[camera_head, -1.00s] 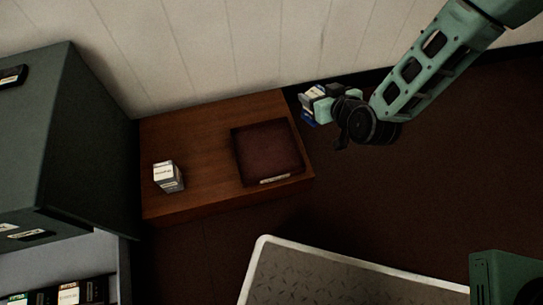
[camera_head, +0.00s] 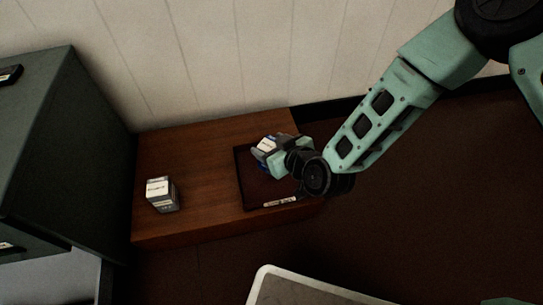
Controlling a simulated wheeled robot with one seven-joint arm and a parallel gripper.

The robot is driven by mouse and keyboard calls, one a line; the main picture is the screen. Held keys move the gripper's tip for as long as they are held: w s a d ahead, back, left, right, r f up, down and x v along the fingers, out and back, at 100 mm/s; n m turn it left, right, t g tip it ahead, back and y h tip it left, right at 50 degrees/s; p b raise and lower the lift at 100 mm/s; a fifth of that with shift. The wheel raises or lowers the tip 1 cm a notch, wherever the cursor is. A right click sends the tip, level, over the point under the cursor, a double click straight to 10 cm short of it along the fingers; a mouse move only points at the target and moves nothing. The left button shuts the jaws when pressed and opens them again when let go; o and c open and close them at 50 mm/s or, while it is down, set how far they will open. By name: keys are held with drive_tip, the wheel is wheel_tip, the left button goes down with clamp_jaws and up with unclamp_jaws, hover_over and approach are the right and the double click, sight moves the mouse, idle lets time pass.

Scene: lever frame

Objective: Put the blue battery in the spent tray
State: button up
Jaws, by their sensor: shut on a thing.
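My gripper (camera_head: 271,155) is shut on the blue battery (camera_head: 262,149), whose white label and a bit of blue show between the fingers. The gripper hides much of the battery. It is over the dark red-brown tray (camera_head: 244,187), near the tray's back middle; I cannot tell whether the battery touches the tray floor. The tray lies on the right part of a low wooden table and has a small label on its front rim. The words on that label are too small to read.
A white and grey box-shaped battery (camera_head: 162,194) stands on the left of the wooden table (camera_head: 199,203). A dark green cabinet (camera_head: 90,150) rises at the left. A panelled wall is close behind. A pale-edged plate (camera_head: 300,288) shows at the bottom.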

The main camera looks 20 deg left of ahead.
drive_tip(key=shift+f+b, duration=0.7)
drive_tip(key=shift+f, duration=0.7)
drive_tip(key=shift+f, duration=0.15)
drive_tip(key=o, duration=1.3)
drive_tip(key=shift+s+d+r, duration=0.15)
drive_tip(key=shift+d+r, duration=0.1)
drive_tip(key=shift+r, duration=0.15)
drive_tip(key=p+v, duration=0.6)
drive_tip(key=v, duration=0.5)
drive_tip(key=shift+s+d+f, duration=0.1)
drive_tip(key=shift+d, duration=0.15)
